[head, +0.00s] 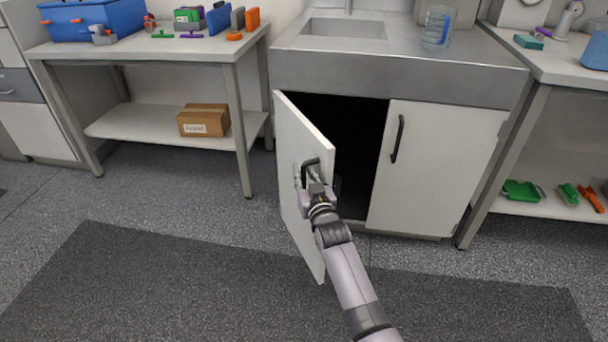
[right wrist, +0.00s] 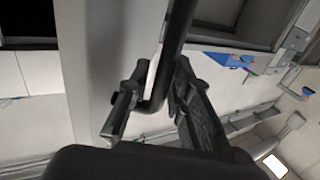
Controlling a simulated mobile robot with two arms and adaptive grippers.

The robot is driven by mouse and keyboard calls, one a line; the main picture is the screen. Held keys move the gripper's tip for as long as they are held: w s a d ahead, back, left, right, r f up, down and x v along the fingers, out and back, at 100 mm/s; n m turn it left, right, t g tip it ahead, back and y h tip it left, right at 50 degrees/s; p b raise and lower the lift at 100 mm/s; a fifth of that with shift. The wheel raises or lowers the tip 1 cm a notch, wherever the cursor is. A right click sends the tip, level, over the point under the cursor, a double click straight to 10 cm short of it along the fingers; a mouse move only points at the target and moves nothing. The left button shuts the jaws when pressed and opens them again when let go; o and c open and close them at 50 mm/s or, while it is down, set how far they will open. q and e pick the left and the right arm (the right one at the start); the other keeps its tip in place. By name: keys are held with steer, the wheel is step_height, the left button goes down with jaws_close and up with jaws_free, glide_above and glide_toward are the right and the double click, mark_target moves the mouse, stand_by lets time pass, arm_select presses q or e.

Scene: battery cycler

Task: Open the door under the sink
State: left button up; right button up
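The sink cabinet has two white doors under a steel sink (head: 345,28). The left door (head: 300,150) stands well open, swung out toward me on its left side, and the dark inside (head: 350,140) shows behind it. The right door (head: 435,165) is closed, with a black handle (head: 398,138). My right gripper (head: 314,180) is at the left door's black handle (head: 311,165). In the right wrist view the handle (right wrist: 172,50) runs between the two fingers (right wrist: 155,100), which are closed around it. My left gripper is not in view.
A bench (head: 140,50) with a blue bin (head: 92,18) and a lower shelf holding a cardboard box (head: 203,121) stands left of the open door. A blue-marked jug (head: 437,28) stands by the sink. A dark mat (head: 180,290) covers the clear floor in front.

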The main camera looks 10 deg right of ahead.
steer(key=shift+o, duration=1.2)
steer(key=shift+s, duration=0.1)
steer(key=s+d, duration=0.1)
steer(key=s, duration=1)
steer(key=shift+s+d, duration=0.3)
steer(key=shift+s, duration=0.05)
steer(key=shift+c, duration=0.2)
